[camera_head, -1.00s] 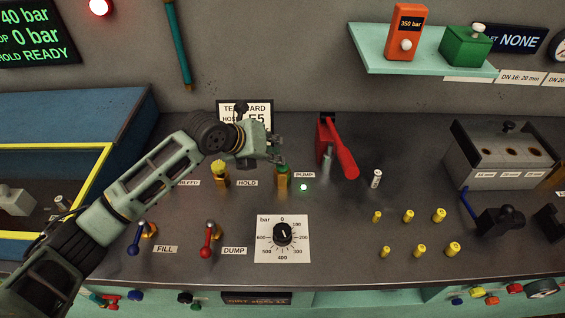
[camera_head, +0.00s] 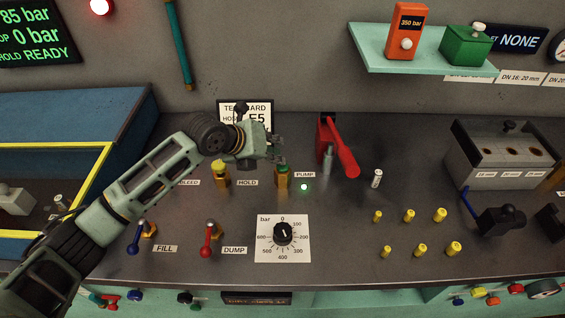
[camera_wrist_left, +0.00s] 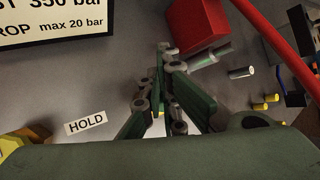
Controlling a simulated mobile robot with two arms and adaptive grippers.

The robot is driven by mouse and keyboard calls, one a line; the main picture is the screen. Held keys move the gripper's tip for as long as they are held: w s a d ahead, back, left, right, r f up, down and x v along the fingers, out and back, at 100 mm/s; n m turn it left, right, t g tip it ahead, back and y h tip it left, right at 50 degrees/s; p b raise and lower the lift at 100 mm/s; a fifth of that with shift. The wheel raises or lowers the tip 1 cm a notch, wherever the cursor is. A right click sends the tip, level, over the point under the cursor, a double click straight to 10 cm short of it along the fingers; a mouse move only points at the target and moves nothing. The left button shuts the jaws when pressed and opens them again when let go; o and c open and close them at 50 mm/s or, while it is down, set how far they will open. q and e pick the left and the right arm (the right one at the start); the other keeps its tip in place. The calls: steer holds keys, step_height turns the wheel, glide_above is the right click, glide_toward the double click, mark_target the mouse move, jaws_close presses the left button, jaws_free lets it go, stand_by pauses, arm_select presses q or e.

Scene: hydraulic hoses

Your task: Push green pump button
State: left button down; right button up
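The green pump button (camera_head: 283,169) sits on a yellow housing beside the PUMP label (camera_head: 305,175), with a lit green lamp (camera_head: 304,187) close by. My left gripper (camera_head: 277,152) is just above and behind the button in the head view. Whether it touches the button is hard to tell. In the left wrist view its fingers (camera_wrist_left: 168,72) come together with nothing held, and they hide most of the button. A bit of yellow shows between them. My right gripper is out of view.
A yellow button (camera_head: 220,170) stands left, near the HOLD label (camera_head: 247,183). A red lever (camera_head: 342,155) rises close on the right. The pressure dial (camera_head: 283,234) is in front. A screen (camera_head: 38,35) reads 85 bar and HOLD READY.

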arm_select(q)
steer(key=shift+s+f, duration=0.25)
steer(key=shift+f, duration=0.3)
step_height(320, 180, up, 7)
steer(key=p, duration=0.4)
steer(key=shift+w+f+p, duration=0.2)
steer(key=shift+w+p, duration=0.05)
steer(key=shift+p, duration=0.15)
